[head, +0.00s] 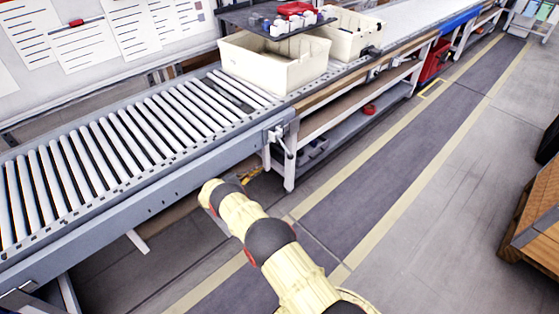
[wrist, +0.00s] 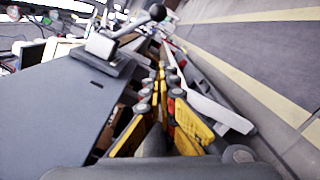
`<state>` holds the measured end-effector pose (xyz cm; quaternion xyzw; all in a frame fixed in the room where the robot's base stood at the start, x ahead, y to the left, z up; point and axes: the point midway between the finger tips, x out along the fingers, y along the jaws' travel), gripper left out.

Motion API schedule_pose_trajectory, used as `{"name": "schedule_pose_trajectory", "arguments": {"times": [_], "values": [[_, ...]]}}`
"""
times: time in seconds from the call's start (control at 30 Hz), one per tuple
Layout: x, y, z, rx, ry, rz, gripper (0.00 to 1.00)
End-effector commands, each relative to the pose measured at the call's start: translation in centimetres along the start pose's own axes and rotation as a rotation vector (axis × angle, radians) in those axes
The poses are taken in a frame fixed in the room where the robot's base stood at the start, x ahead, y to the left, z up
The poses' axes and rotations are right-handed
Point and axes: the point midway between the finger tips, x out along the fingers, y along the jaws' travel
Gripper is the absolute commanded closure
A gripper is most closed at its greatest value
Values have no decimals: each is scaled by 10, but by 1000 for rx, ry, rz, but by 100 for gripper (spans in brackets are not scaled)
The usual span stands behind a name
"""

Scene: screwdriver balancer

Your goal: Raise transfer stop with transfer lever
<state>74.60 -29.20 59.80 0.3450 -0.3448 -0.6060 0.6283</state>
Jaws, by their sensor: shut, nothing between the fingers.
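The transfer lever (wrist: 132,27) shows in the wrist view as a grey rod with a black ball knob, rising to the right from a light bracket on the grey conveyor frame. In the head view a small pale bracket (head: 275,133) at the frame's corner may be its mount. My gripper (wrist: 160,75), with yellow and grey fingers, is shut and empty. It is beside the frame, with the knob beyond its fingertips in the picture; I see no contact. In the head view my arm mostly hides the gripper. I cannot clearly make out the transfer stop.
The roller conveyor (head: 130,130) runs along the left, with a cream bin (head: 275,65) at its far end and another bin (head: 352,38) behind. A bench with a lower shelf (head: 345,130) adjoins it. The floor lane (head: 400,140) at right is clear.

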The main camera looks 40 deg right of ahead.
Motion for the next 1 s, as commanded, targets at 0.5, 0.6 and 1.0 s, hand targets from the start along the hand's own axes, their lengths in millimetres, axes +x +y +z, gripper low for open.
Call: {"name": "schedule_pose_trajectory", "arguments": {"times": [0.5, 0.6, 1.0], "values": [[9, 2, -1, 8, -3, 13, 100], [23, 1, -1, 8, -3, 13, 100], [101, 1, -1, 9, -4, 11, 100]]}}
